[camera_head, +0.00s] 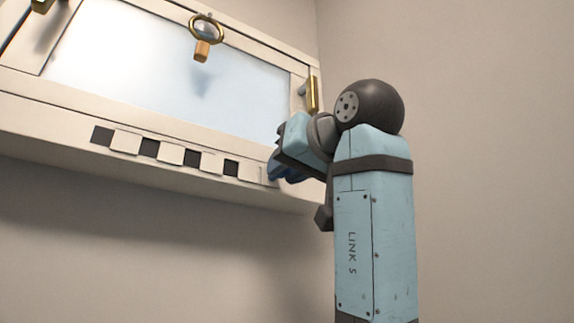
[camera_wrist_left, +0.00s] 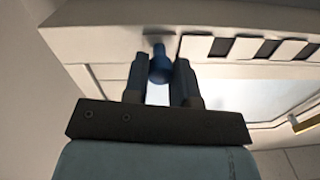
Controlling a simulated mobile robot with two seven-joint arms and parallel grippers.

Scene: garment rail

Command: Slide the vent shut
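The vent is a strip along the lower frame of a window, with dark slots (camera_head: 149,147) between pale slider plates (camera_head: 171,153). Several slots show dark and uncovered, and they also show in the left wrist view (camera_wrist_left: 221,46). A blue knob (camera_wrist_left: 160,68) sits at the end of the strip. My right gripper is not in view.
The frosted window pane (camera_head: 150,65) is above the vent. A brass ring with a wooden pull (camera_head: 203,50) hangs before it, and a brass fitting (camera_head: 312,94) is on the frame's right side. Bare wall (camera_head: 480,120) lies right and below.

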